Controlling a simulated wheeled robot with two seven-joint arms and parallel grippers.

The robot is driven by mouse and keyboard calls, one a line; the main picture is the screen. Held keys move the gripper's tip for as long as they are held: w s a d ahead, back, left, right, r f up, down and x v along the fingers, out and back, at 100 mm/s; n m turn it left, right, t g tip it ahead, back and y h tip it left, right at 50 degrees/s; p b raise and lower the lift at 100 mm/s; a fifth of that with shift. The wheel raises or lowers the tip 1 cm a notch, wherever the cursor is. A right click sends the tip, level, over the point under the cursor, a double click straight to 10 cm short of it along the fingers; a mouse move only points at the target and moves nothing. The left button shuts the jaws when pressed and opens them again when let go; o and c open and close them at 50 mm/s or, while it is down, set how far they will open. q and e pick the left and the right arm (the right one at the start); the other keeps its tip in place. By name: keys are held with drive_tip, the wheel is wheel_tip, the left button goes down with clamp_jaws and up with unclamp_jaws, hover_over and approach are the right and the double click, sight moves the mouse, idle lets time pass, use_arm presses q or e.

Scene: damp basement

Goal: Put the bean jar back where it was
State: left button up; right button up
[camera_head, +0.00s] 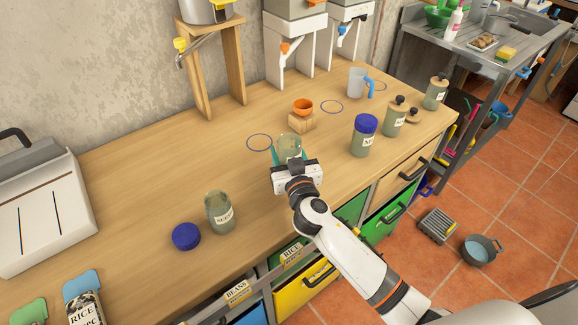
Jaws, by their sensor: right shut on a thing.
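My right gripper (288,160) comes in from the lower right and is shut on a greenish glass jar (289,145) at the middle of the wooden worktop. Its label is hidden by the gripper, and I cannot tell whether its base touches the wood. An open greenish jar (219,213) with a white label, too small to read surely, stands at the left. A loose blue lid (186,237) lies next to it. A jar with a blue lid (364,137) stands to the right. My left gripper is not in view.
An orange cup (302,107) sits on a wooden block (301,122) close behind.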

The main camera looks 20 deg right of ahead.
wheel_tip(320, 180, down, 4)
drive_tip(key=shift+w+d+r+b, duration=0.1)
drive_tip(key=shift+r+b, duration=0.15)
drive_tip(key=shift+b, duration=0.2)
drive_tip(key=shift+f, duration=0.3)
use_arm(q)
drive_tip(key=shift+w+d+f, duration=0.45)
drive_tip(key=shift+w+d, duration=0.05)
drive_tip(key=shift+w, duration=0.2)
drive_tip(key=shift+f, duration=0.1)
use_arm(e)
drive_tip(key=shift+f, duration=0.1)
drive_tip(key=o, duration=0.7)
drive_tip(key=shift+f, duration=0.1)
drive_tip(key=o, duration=0.5)
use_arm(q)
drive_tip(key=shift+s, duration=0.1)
